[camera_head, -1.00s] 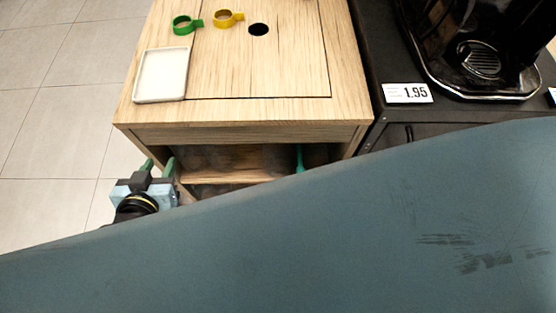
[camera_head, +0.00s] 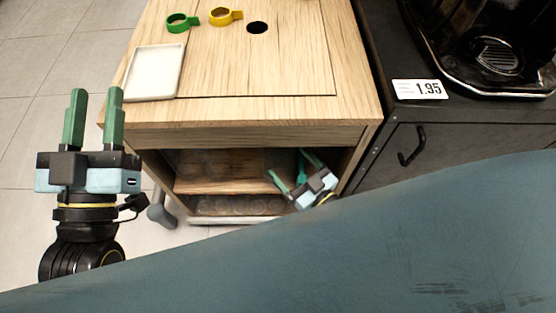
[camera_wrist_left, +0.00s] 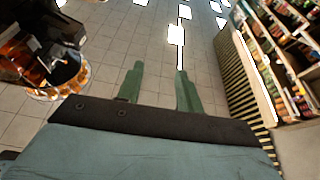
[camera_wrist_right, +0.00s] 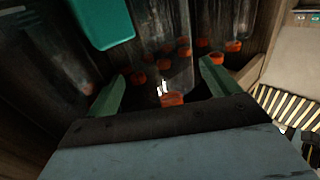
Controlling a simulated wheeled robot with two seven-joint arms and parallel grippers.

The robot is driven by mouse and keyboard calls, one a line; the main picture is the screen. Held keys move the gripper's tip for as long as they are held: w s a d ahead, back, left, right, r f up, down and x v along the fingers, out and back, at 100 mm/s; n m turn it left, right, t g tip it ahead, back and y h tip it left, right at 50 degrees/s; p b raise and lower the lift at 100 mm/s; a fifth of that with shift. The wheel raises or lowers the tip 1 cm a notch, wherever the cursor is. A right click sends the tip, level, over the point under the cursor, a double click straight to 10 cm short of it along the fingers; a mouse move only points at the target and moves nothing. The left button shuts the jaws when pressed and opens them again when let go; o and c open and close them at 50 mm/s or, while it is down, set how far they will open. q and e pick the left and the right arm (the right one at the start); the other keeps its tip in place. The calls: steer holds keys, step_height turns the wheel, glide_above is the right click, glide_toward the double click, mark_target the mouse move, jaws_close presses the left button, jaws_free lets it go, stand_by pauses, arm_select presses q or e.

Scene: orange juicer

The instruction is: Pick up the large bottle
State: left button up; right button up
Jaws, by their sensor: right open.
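My right gripper (camera_head: 288,163) is open at the right part of the wooden cabinet's front opening, tilted to the left. In the right wrist view its fingers (camera_wrist_right: 160,72) stand apart. A clear bottle with an orange cap (camera_wrist_right: 172,99) shows between them; I see no grip on it. More clear bottles with orange caps (camera_wrist_right: 165,48) stand behind. I cannot tell which is the large bottle. In the head view the bottles inside are faint behind the shelf front. My left gripper (camera_head: 97,91) is open and empty, pointing up left of the cabinet; its fingers show in the left wrist view (camera_wrist_left: 159,70).
The wooden cabinet (camera_head: 225,70) carries a white tray (camera_head: 154,72), a green ring (camera_head: 180,23) and a yellow ring (camera_head: 222,16). A teal object (camera_wrist_right: 103,22) is close to the right gripper. A dark counter with a juicer (camera_head: 490,40) stands right. Floor is free at left.

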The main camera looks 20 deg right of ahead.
mark_target(277, 152)
steer(key=shift+w+a, duration=0.2)
steer(key=shift+w, duration=0.3)
arm_select(q)
steer(key=s+r+t+b, duration=0.1)
steer(key=s+r+t, duration=0.1)
steer(key=t, duration=0.1)
steer(key=s+r+t+h+b, duration=0.1)
steer(key=shift+a+r+t+b, duration=0.25)
steer(key=shift+a+t+b, duration=0.05)
steer(key=shift+b, duration=0.05)
arm_select(e)
steer(key=x, duration=0.4)
steer(key=shift+w+a+f, duration=0.1)
steer(key=shift+w+a, duration=0.15)
steer(key=shift+w, duration=0.05)
steer(key=c, duration=0.8)
arm_select(q)
steer(key=shift+w, duration=0.15)
arm_select(e)
steer(key=shift+o, duration=0.2)
steer(key=shift+r, duration=0.2)
